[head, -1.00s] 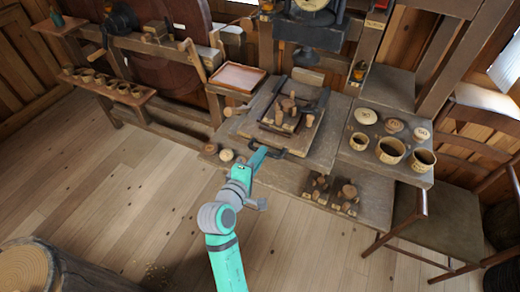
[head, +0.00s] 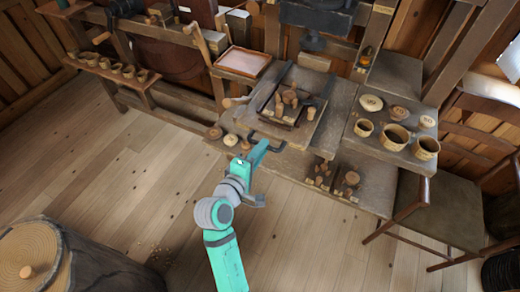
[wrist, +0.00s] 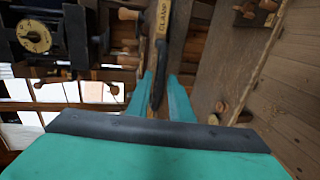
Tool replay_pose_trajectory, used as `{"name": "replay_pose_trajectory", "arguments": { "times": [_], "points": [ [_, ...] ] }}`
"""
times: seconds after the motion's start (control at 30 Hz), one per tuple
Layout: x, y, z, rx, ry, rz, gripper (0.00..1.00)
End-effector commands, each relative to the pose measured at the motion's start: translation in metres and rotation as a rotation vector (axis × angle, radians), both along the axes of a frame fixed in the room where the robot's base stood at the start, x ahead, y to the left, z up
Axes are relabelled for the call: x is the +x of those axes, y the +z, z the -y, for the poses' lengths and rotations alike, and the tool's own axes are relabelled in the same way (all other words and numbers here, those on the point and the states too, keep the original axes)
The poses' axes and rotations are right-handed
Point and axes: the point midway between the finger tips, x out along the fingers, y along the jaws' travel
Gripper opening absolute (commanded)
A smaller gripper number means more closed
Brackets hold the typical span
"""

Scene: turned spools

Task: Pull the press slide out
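The press slide (head: 301,131) is a wooden board on the bench under the press, with a block (head: 281,112) of turned wooden pieces on it. Its dark bar handle (head: 274,146) is at the front edge, facing me. My gripper (head: 256,149) reaches the handle from the front. In the wrist view, the teal fingertips of my gripper (wrist: 163,94) are closed in on both sides of the dark handle bar (wrist: 158,88). Part of the handle is hidden behind the fingers.
Round wooden pieces (head: 230,140) sit on the bench left of the handle. A shallow tray (head: 242,62) is behind left. Cups (head: 395,137) stand on the right side table, with a chair (head: 440,212) below. A log stump (head: 35,255) is at front left. The floor before the bench is clear.

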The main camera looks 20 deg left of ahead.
Motion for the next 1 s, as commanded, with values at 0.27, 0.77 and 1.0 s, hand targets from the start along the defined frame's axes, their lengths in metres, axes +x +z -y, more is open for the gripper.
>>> {"name": "replay_pose_trajectory", "arguments": {
  "times": [0.27, 0.77, 1.0],
  "points": [
    [-0.012, 0.003, -0.005, 0.001, 0.009, 0.001, 0.2],
    [-0.094, 0.019, -0.004, -0.001, 0.001, 0.0, 0.2],
    [-0.106, 0.023, -0.003, 0.001, -0.003, 0.001, 0.2]
  ]
}}
